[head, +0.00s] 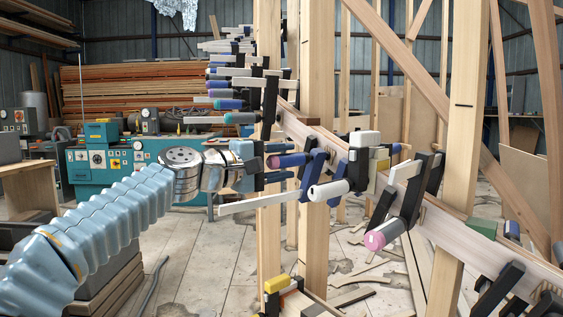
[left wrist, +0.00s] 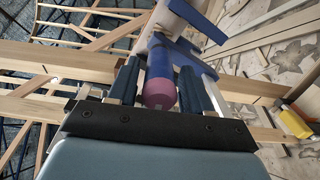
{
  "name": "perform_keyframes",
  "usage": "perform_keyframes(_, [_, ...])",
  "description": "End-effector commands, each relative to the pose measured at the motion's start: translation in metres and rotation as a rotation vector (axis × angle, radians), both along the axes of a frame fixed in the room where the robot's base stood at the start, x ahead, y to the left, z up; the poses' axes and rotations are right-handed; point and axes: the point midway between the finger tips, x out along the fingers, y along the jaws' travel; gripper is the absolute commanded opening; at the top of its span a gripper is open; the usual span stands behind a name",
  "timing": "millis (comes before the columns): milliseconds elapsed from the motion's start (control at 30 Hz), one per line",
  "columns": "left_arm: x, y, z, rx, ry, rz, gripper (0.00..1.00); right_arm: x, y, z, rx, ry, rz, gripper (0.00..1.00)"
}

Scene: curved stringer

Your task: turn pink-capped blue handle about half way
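The pink-capped blue handle (head: 288,160) belongs to a clamp on the long wooden beam, and its pink end points left toward my arm. My left gripper (head: 278,164) is level with it, with one finger above and one below the handle's end. In the left wrist view the pink cap (left wrist: 159,94) and the blue handle (left wrist: 160,62) lie between the two fingers, pointing at the palm. The fingers look apart, with small gaps beside the handle. My right gripper is not in view.
The curved beam (head: 330,148) carries several clamps. A white-ended handle (head: 328,190) is close to the right, and another clamp with a pink end (head: 376,240) is nearer. A wooden post (head: 269,235) stands below the gripper. A teal machine (head: 110,165) stands behind.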

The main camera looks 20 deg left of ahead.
Motion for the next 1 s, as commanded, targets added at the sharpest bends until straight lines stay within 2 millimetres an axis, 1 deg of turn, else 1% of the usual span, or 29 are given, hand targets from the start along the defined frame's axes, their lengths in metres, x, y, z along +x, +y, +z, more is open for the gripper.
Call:
perform_keyframes(300, [-0.001,0.000,0.000,-0.001,-0.001,-0.001,0.56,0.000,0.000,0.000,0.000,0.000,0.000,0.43])
perform_keyframes(433, [-0.009,0.007,-0.001,0.000,-0.002,0.000,0.56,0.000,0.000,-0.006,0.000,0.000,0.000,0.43])
perform_keyframes(567, [-0.030,0.024,-0.002,0.001,-0.004,0.003,0.56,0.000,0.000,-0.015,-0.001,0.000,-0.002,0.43])
perform_keyframes(800, [-0.077,0.061,-0.002,0.000,-0.003,0.003,0.56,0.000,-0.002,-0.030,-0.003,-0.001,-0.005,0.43])
perform_keyframes(900, [-0.092,0.072,-0.001,0.000,-0.002,0.001,0.56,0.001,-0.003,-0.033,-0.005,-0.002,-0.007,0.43])
perform_keyframes(1000, [-0.101,0.080,-0.001,-0.001,-0.001,0.000,0.56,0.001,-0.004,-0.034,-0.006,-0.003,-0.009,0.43])
